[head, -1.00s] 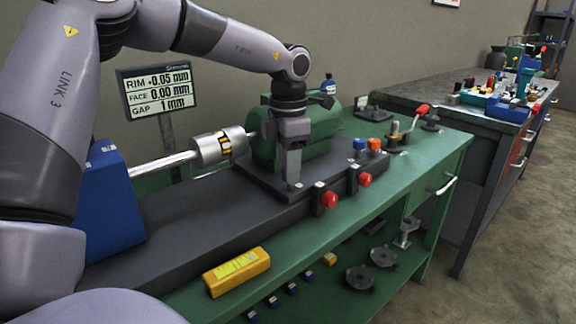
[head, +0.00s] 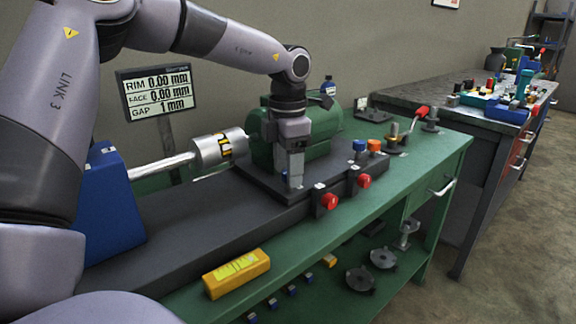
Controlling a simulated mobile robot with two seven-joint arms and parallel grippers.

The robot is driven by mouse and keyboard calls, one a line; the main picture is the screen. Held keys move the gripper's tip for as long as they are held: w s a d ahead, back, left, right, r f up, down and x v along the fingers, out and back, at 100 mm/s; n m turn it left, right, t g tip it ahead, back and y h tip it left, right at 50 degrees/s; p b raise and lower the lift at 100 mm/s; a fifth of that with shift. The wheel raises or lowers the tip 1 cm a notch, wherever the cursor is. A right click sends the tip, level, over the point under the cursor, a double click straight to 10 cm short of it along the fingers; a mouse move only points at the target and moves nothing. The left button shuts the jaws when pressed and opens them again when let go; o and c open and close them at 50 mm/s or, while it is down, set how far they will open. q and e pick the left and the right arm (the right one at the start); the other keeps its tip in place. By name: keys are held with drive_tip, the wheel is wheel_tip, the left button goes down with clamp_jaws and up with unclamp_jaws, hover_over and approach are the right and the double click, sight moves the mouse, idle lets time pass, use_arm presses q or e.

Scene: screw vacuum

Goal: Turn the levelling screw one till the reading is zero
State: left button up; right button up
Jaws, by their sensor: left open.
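The display (head: 158,92) on a post reads RIM 0.00 mm, FACE 0.00 mm and GAP 1 mm. My left gripper (head: 295,182) points straight down at the front corner of the green motor's dark base plate (head: 246,178). Its jaws are open. They hide most of what lies under them, and I cannot clearly make out the levelling screw there. The green motor (head: 325,130) stands behind the gripper. Two red-knobbed side screws (head: 328,201) (head: 364,181) sit in blocks along the front edge. My right gripper is not in view.
A silver coupling (head: 219,148) joins a shaft to the blue block (head: 108,205) at left. A yellow box (head: 236,273) lies on the green bench's front edge. Blue (head: 359,145) and orange (head: 374,146) caps stand right of the gripper. A cluttered second bench (head: 430,95) stands behind right.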

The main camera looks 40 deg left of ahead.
use_arm(q)
wheel_tip(320, 180, up, 7)
drive_tip(key=shift+r+p, duration=0.1)
drive_tip(key=shift+p, duration=0.45)
drive_tip(key=shift+d, duration=0.1)
